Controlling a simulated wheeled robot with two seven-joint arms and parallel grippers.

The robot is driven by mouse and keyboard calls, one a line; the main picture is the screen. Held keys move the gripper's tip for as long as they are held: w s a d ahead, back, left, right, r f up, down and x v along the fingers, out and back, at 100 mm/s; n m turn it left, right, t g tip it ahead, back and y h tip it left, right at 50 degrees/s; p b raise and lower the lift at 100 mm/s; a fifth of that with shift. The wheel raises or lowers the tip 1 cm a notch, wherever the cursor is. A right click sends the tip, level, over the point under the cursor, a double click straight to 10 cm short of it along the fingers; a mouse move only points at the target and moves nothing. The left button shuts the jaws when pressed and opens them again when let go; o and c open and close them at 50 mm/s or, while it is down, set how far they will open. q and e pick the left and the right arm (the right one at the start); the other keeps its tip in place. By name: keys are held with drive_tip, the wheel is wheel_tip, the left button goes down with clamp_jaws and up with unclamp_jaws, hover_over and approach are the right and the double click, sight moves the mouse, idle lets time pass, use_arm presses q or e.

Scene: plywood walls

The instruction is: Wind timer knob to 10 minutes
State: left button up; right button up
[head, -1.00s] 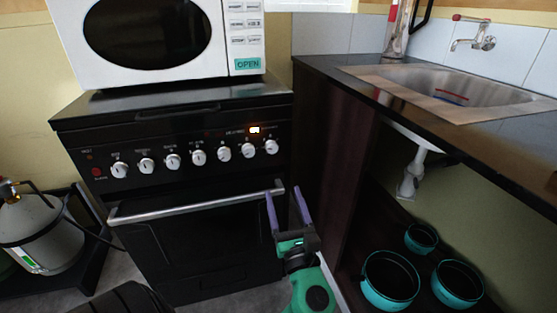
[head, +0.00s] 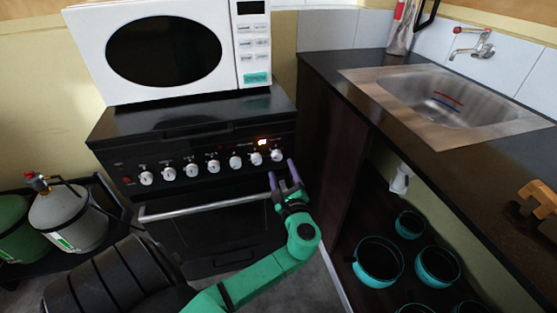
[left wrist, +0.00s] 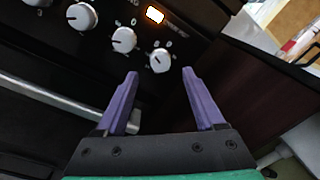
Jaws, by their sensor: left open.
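A black stove (head: 190,135) has a row of several white knobs on its front panel. The rightmost knob (head: 277,155) is just beyond my left gripper (head: 282,174), which is open and empty with its purple fingers pointing at the panel. In the left wrist view this knob (left wrist: 160,62) lies beyond the fingertips, roughly between them, and apart from both. An orange-lit display (head: 262,142) shows above the right knobs, and also in the left wrist view (left wrist: 155,14). Which knob is the timer is too small to read. My right gripper is not in view.
The oven handle (head: 205,207) crosses below the knobs. A white microwave (head: 170,50) stands on the stove. A dark counter with a sink (head: 445,95) stands to the right, with teal pots (head: 378,262) below. Gas cylinders (head: 70,220) stand at left.

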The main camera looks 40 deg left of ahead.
sight(277, 159)
use_arm(q)
drive_tip(key=x, duration=0.5)
drive_tip(key=shift+w+a, duration=0.1)
clamp_jaws()
drive_tip(key=shift+f+n+b, duration=0.1)
drive_tip(key=shift+n+b, duration=0.3)
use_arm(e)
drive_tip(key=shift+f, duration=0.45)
use_arm(q)
drive_tip(key=shift+n+b, duration=1.1)
drive_tip(key=shift+f, duration=0.1)
drive_tip(key=shift+n+b, duration=0.75)
drive_tip(key=shift+n, duration=0.05)
drive_tip(key=shift+n+b, duration=0.6)
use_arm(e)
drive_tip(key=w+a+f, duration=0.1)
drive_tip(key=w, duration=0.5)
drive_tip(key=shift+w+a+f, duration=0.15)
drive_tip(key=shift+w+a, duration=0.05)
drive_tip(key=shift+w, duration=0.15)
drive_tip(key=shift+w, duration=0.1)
